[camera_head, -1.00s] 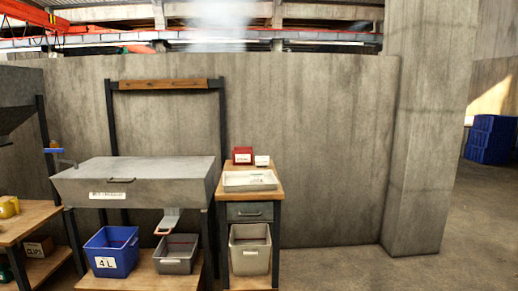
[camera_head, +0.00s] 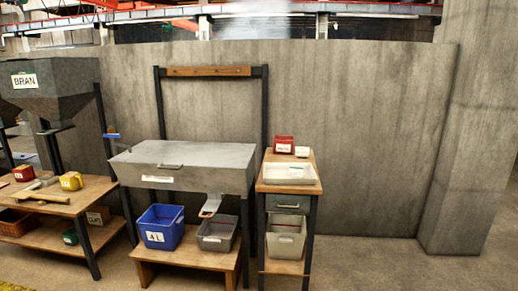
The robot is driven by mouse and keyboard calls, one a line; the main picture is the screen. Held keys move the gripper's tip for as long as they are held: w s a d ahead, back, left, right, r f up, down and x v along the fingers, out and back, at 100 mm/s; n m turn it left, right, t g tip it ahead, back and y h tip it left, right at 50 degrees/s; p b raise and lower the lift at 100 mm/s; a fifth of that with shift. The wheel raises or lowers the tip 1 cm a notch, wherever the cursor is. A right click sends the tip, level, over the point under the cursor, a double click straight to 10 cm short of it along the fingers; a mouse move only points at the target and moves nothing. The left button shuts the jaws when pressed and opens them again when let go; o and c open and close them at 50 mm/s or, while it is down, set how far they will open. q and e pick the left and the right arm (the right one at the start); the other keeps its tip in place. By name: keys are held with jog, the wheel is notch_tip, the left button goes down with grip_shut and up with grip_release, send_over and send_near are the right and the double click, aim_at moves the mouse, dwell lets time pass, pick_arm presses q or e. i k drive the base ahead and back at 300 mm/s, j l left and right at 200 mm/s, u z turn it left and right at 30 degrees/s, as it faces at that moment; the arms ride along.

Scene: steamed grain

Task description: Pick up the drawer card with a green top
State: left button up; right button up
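No card with a green top can be made out in the head view. A small side table (camera_head: 317,188) stands right of a grey steamer-like bin and has a closed grey drawer (camera_head: 288,204) under its top. A white tray (camera_head: 290,181) lies on that table; its contents are too small to tell. A red box (camera_head: 284,144) with a white label and a small white box (camera_head: 302,151) stand behind the tray. Neither of my grippers is in view.
A grey lidded bin (camera_head: 185,165) stands left of the side table. A wooden bench (camera_head: 72,205) and a BRAN hopper (camera_head: 45,85) are further left. Open floor lies at the front right.

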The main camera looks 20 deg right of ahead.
aim_at(294, 172)
jog(key=i+l+u, duration=0.2)
jog(key=l, duration=0.25)
jog(key=i+l+u, duration=0.2)
jog(key=l, duration=0.2)
jog(key=l+u, duration=0.2)
jog(key=l, duration=0.3)
jog(key=i+l+u, duration=0.2)
jog(key=l, duration=0.3)
jog(key=k, duration=0.05)
